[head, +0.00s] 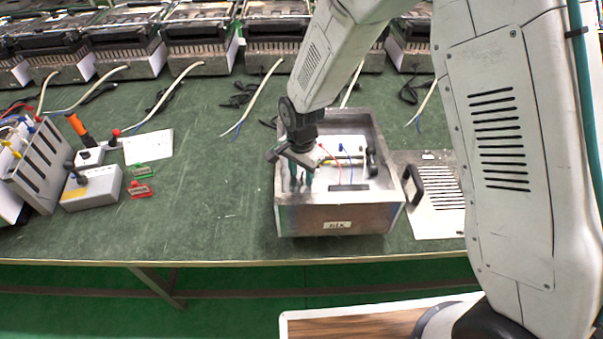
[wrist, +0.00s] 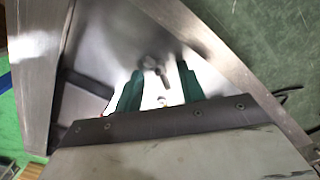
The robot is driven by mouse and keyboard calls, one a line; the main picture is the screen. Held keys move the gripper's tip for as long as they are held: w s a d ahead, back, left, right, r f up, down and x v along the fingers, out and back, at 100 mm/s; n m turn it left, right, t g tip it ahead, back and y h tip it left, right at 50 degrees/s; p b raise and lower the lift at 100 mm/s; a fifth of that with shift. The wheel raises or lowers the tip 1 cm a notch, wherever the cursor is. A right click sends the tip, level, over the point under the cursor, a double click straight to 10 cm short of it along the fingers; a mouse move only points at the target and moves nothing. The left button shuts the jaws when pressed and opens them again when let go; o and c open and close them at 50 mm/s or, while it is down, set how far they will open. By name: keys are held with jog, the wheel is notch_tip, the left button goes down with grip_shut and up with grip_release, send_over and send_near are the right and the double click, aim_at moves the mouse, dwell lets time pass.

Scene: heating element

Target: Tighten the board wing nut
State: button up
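The metal box (head: 300,218) stands open on the green table, with a red and a blue wire on the board inside. My gripper (head: 301,178) points down into the left part of the box in the head view. In the wrist view, its two green fingers (wrist: 160,82) are apart with a gap between them. A small metal wing nut (wrist: 154,64) shows at the gap, near the fingertips. I see no finger touching it, and its depth relative to the tips is unclear. My arm and gripper hide the nut in the head view.
A vented metal plate (head: 437,212) with a black handle lies right of the box. Several similar units line the back.

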aim_at(302, 180)
notch_tip(302, 180, up, 8)
jog(key=shift+f, duration=0.15)
dwell(0.6)
jog(key=shift+s+d+n, duration=0.1)
jog(key=shift+s+n, duration=0.1)
jog(key=shift+n, duration=0.2)
jog(key=s+d+r+n, duration=0.4)
jog(key=s+d+r, duration=0.7)
jog(key=s, duration=0.2)
jog(key=s+d+r+n+t, duration=0.1)
jog(key=s+d+r+n, duration=0.2)
jog(key=s+d+r, duration=0.8)
jog(key=shift+s+d+n, duration=0.25)
jog(key=shift+s+n, duration=0.15)
jog(key=shift+s, duration=1.25)
